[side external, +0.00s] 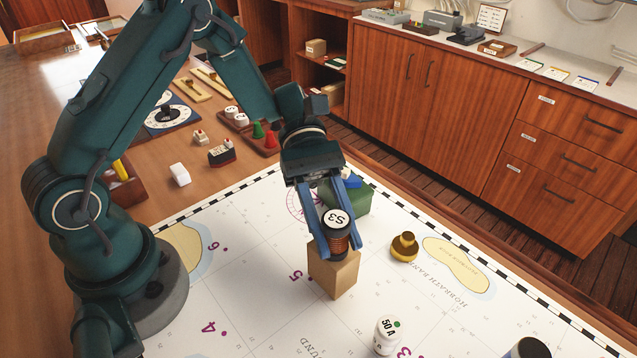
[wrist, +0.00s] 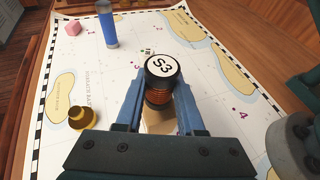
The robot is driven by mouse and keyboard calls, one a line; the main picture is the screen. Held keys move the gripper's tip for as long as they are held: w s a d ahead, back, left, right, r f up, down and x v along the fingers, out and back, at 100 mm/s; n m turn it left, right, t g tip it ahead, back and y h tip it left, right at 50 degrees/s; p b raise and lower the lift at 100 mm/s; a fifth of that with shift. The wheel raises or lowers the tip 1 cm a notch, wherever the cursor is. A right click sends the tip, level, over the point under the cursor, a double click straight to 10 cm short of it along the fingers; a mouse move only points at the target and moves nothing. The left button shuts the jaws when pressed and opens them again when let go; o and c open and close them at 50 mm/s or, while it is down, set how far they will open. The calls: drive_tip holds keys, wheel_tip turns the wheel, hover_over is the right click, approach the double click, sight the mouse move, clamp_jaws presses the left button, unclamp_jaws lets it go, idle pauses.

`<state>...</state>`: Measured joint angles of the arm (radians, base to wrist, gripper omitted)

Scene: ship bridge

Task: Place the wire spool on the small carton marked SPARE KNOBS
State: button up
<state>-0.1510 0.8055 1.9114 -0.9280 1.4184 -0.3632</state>
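The wire spool (side external: 339,243) has copper-coloured windings and a white top cap marked S3; it also shows in the wrist view (wrist: 160,72). My gripper (side external: 341,248) points down with its two blue fingers on either side of the spool, closed against it. The spool is upright. A small tan carton (side external: 335,276) stands directly beneath it on the chart, partly hidden by the spool and fingers in the wrist view (wrist: 158,122). I cannot tell whether the spool's base touches the carton's top. No SPARE KNOBS lettering is readable on the visible faces.
A brass knob-like piece (side external: 404,247) stands right of the carton. A green box (side external: 348,200) lies behind it. A white bottle marked 50 A (side external: 387,335) stands in front. A blue cylinder (wrist: 108,28) and a pink cube (wrist: 73,28) are farther off. Much of the chart is clear.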

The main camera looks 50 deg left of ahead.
drive_tip(key=o, duration=0.5)
drive_tip(key=shift+r, duration=0.25)
drive_tip(key=v, duration=1.2)
drive_tip(key=s+m+t+y, duration=0.3)
drive_tip(key=s+m+y, duration=0.1)
drive_tip(key=s+a+r+m+t+y, duration=0.1)
drive_tip(key=s+m+t+y, duration=0.3)
drive_tip(key=m, duration=0.1)
drive_tip(key=s+r+m+t+y, duration=0.1)
drive_tip(key=s+m+t+y, duration=0.2)
drive_tip(key=m+y, duration=0.1)
drive_tip(key=shift+s+a+r+t, duration=0.25)
drive_tip(key=shift+s+a+t, duration=0.05)
drive_tip(key=shift+s+a, duration=0.1)
